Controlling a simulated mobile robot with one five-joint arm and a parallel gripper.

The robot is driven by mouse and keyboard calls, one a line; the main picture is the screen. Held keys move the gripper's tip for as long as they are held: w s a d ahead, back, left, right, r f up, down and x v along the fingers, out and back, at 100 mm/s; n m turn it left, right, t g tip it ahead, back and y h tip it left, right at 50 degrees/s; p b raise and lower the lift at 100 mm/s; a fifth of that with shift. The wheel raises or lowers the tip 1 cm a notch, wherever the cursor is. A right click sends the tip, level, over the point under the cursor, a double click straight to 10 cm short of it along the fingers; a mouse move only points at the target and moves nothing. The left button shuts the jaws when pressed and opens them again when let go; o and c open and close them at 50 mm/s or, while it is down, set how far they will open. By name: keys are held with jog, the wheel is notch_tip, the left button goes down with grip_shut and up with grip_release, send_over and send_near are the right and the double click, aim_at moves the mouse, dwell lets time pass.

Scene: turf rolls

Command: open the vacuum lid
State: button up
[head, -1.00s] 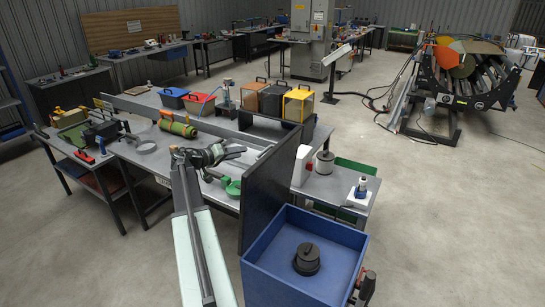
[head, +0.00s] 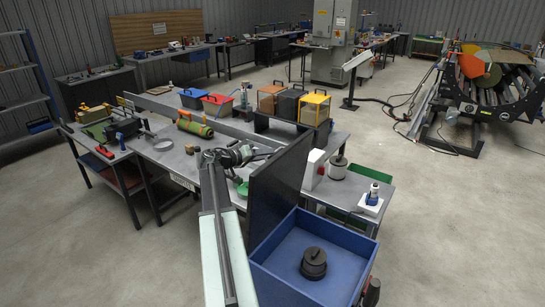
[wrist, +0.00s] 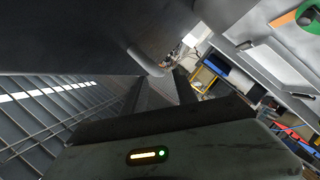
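A blue open-topped box (head: 354,243) stands at the lower right of the head view, with a black round knob-like part (head: 313,263) on its floor. A large dark flat panel (head: 276,192) stands upright along the box's left side; it looks like a raised lid, but its hinge is hidden. My gripper (head: 236,154) is left of the panel, over the grey bench. A large dark surface (wrist: 65,35) fills the upper left there, close to the fingers. No part is labelled vacuum.
A roller machine (head: 490,85) stands at the far right. The floor at the right is clear.

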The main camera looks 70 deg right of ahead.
jog(key=b+x, duration=0.1)
jog(key=x, duration=0.4)
jog(key=shift+d, duration=0.1)
grip_shut()
dwell(1.2)
